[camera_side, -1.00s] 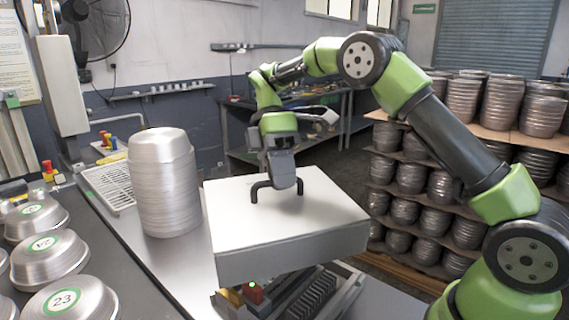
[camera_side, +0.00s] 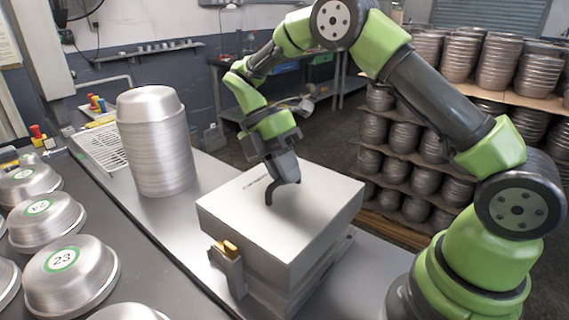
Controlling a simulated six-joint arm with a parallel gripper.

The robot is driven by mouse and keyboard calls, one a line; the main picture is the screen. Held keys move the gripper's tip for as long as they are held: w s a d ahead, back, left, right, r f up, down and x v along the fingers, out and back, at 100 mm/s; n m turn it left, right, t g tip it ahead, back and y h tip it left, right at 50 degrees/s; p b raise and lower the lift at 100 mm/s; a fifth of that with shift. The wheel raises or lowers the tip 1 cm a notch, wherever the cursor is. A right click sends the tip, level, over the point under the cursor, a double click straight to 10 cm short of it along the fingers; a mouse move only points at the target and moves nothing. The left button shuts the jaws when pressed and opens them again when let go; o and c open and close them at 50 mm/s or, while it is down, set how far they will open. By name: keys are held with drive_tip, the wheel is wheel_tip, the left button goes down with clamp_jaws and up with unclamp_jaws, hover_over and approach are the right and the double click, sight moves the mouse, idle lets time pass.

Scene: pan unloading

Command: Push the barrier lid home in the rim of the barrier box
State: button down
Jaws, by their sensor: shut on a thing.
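The barrier lid (camera_side: 325,190) is a white, deep-sided cover with a black handle on its top. It lies over the barrier box (camera_side: 270,295), whose grey layered side shows below the lid's lower edge. The lid's skirt hides the rim, so I cannot tell whether it sits fully home. My gripper (camera_side: 281,178) points down at the lid's top, shut on the black handle (camera_side: 270,193). The jaws partly hide the handle.
A tall stack of metal pans (camera_side: 158,145) stands behind and left of the box. Several numbered pans (camera_side: 70,277) fill the left front. A bracket with an amber part (camera_side: 228,250) stands close to the box's left corner. Shelves of pans (camera_side: 425,145) stand at the right.

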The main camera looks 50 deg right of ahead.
sight(285, 188)
drive_tip(key=shift+f, duration=1.45)
drive_tip(key=shift+f, duration=0.95)
idle(0.4)
drive_tip(key=c, duration=1.1)
unclamp_jaws()
drive_tip(key=shift+w, duration=0.1)
drive_tip(key=v, duration=0.6)
drive_tip(key=shift+w+r, duration=0.35)
drive_tip(key=shift+r, duration=0.25)
